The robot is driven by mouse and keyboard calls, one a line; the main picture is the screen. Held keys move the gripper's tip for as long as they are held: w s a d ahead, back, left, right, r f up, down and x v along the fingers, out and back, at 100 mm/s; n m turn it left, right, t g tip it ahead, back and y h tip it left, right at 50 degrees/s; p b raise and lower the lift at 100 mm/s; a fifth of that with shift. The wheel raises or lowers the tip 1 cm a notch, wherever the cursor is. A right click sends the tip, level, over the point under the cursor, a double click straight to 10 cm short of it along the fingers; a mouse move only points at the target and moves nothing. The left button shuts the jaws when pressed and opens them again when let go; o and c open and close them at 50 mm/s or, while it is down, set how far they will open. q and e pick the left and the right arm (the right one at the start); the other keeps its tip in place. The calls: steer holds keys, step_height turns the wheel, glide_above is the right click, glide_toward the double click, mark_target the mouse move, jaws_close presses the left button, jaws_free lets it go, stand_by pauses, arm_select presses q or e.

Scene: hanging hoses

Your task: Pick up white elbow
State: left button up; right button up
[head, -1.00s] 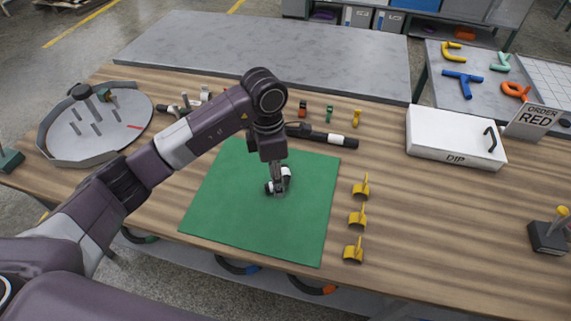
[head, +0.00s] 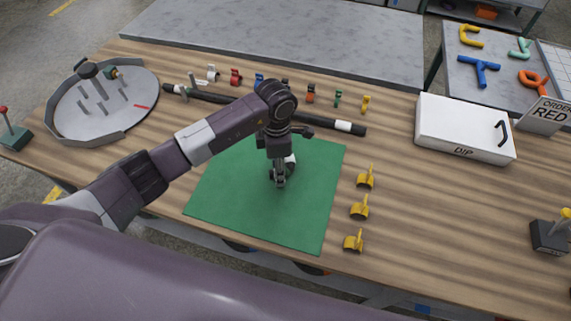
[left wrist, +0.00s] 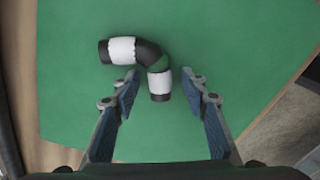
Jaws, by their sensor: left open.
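The white elbow (left wrist: 160,83) is a bent black tube with white bands and black ends. It lies on the green mat (head: 220,195). In the head view a white part of the elbow (head: 290,162) shows beside my left gripper, which hides most of it. My left gripper (head: 278,183) points down over the mat. In the left wrist view my left gripper (left wrist: 159,77) is open, with one end of the elbow between its two fingers and the other end beyond the left finger. I cannot tell whether the fingers touch it. My right gripper is not in view.
A black and white rod (head: 345,127) lies behind the mat, with several coloured clips (head: 311,93) behind it. Several yellow clips (head: 359,207) stand along the mat's right side. A round grey tray (head: 65,125) is at left, a white DIP box (head: 462,130) at right.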

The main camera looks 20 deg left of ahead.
arm_select(q)
steer(key=c, duration=0.3)
jaws_close()
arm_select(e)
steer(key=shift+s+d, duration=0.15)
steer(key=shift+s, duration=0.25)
arm_select(q)
steer(key=shift+r, duration=0.1)
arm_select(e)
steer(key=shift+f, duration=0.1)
